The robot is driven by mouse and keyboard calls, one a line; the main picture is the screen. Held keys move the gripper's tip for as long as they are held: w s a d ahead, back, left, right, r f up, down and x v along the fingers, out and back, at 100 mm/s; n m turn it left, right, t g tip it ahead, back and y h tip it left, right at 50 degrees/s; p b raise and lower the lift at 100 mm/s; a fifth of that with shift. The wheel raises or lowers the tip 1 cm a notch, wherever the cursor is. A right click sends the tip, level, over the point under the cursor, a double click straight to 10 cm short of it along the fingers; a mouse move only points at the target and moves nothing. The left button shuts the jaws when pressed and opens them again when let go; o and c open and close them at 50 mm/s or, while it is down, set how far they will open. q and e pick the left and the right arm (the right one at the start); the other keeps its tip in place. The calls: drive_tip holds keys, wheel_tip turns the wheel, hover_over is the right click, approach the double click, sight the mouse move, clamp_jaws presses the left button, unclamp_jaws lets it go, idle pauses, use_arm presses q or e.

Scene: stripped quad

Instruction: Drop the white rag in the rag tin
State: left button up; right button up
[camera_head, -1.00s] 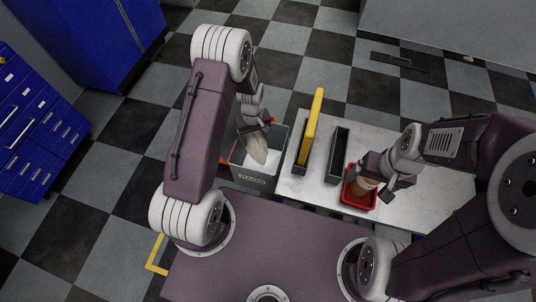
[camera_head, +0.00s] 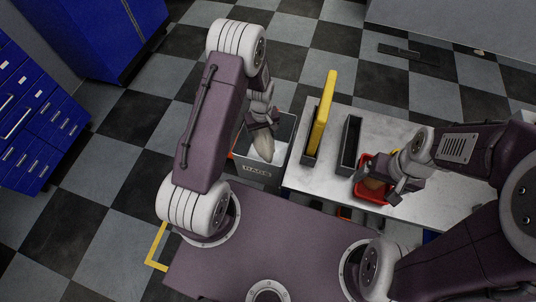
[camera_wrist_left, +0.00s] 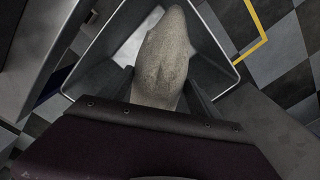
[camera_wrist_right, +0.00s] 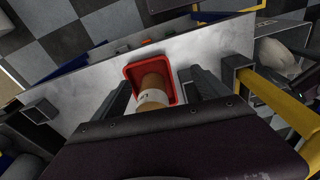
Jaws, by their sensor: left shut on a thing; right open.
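My left gripper (camera_head: 262,122) is shut on a greyish off-white rag (camera_head: 264,147), which hangs down in a blunt point. The rag also shows in the left wrist view (camera_wrist_left: 162,58). It hangs over the mouth of the rag tin, a grey open bin (camera_head: 257,171) marked "RAGS"; how deep its tip reaches is unclear. A white patch (camera_wrist_left: 133,48) shows inside the tin beside the rag; I cannot tell what it is. My right gripper (camera_wrist_right: 160,88) is open, with its fingers either side of a tan cylinder with a pale label (camera_wrist_right: 152,91).
The cylinder stands in a red tray (camera_wrist_right: 128,71) on a pale bench (camera_head: 325,178). Beside the tin are a dark holder with an upright yellow piece (camera_head: 323,113) and a narrow dark bin (camera_head: 349,145). Blue cabinets (camera_head: 90,38) stand at left; checkered floor between is clear.

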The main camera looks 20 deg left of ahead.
use_arm(q)
drive_tip(key=o, duration=1.5)
drive_tip(key=shift+f, duration=0.1)
wheel_tip(320, 180, up, 9)
drive_tip(key=shift+r, duration=0.1)
